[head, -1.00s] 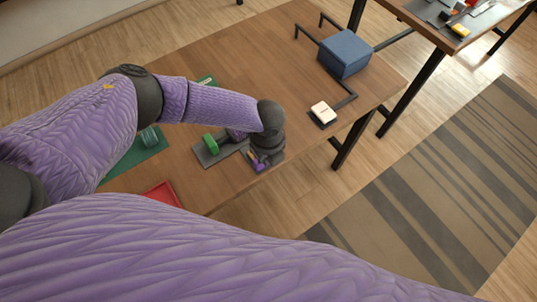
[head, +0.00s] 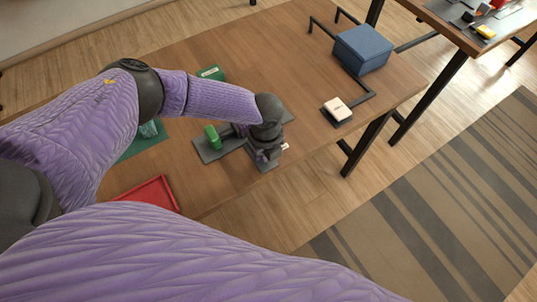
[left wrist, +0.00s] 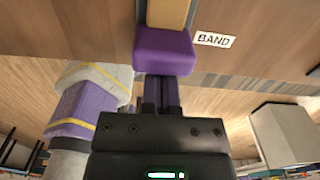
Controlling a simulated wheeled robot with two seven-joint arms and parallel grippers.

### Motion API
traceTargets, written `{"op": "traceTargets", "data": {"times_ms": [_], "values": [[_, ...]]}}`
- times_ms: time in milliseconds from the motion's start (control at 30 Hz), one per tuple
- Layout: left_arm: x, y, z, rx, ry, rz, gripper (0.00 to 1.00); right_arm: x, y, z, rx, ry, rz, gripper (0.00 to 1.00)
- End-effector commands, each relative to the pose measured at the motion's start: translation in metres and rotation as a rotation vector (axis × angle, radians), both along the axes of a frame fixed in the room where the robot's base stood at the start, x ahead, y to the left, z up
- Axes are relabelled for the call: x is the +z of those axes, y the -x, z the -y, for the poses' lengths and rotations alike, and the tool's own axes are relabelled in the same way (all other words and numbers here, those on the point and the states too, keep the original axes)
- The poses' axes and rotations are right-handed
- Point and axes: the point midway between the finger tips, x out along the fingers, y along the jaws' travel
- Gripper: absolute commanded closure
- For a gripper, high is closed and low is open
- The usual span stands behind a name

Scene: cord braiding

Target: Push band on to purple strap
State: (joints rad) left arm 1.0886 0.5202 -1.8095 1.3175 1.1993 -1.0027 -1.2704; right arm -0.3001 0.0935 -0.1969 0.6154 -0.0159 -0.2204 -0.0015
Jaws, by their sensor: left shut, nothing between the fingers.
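In the left wrist view a purple piece (left wrist: 163,50), which looks like the strap, lies straight ahead of my left gripper (left wrist: 161,82). A tan strip (left wrist: 168,12) continues beyond it; I cannot tell whether it is the band. A white label reading BAND (left wrist: 214,39) lies to the right. My left gripper is shut and empty, its fingertips right at the purple piece; contact cannot be told. In the head view the left gripper (head: 265,153) is over the grey pad (head: 267,166) near the table's front edge and hides the strap. My right gripper is not in view.
On the wooden table (head: 255,50), a green block (head: 212,137) stands just left of the gripper. A red tray (head: 150,194) lies nearer left, a white box (head: 337,108) and blue box (head: 362,49) to the right. The table's middle back is clear.

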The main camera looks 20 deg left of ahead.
Motion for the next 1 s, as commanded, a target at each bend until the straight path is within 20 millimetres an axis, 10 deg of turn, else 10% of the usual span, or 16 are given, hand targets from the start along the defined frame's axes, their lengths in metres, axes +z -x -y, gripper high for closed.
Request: {"op": "traceTargets", "data": {"times_ms": [1000], "values": [[0.0017, -0.0047, -0.0056, 0.001, -0.001, 0.001, 1.00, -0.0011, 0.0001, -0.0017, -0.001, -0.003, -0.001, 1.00]]}}
